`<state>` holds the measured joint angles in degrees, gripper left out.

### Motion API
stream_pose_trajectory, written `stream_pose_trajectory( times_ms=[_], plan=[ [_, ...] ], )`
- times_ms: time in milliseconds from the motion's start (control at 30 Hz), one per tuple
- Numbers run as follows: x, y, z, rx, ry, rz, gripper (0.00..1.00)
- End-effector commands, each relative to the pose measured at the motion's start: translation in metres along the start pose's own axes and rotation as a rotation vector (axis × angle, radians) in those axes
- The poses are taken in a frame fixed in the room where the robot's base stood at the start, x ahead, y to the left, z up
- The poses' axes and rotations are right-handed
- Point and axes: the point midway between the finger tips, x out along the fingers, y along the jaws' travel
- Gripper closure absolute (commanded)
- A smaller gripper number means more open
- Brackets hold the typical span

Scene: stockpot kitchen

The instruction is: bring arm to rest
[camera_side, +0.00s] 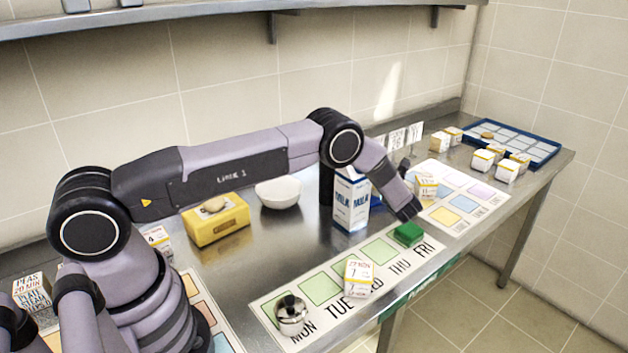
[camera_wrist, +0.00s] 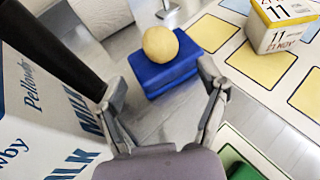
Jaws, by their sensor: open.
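My gripper (camera_side: 408,203) hangs low over the right part of the steel counter, just behind the green block (camera_side: 408,234). In the wrist view my gripper (camera_wrist: 165,88) has its two fingers spread apart with nothing held between them. A blue block (camera_wrist: 165,75) with a round tan ball (camera_wrist: 160,44) on top lies beyond the fingertips. In the side view the arm and milk carton mostly hide that blue block.
A milk carton (camera_side: 351,203) stands close left of my gripper. A numbered box (camera_side: 426,187) stands to its right on a colored mat. A weekday mat (camera_side: 322,288) holds a box (camera_side: 358,276) and a metal pot (camera_side: 292,316). A white bowl (camera_side: 278,192) and yellow box (camera_side: 216,222) stand behind.

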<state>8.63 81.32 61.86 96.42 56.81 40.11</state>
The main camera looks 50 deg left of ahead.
Motion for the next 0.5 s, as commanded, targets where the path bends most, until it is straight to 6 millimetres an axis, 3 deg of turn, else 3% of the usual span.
stream_pose_trajectory(
  times_ms=[133, 500],
  plan=[
    [-0.0120, 0.0000, -0.0001, 0.000, 0.000, -0.001, 0.27],
    [-0.0148, -0.0003, 0.0032, -0.019, 0.006, 0.003, 0.27]
  ],
)
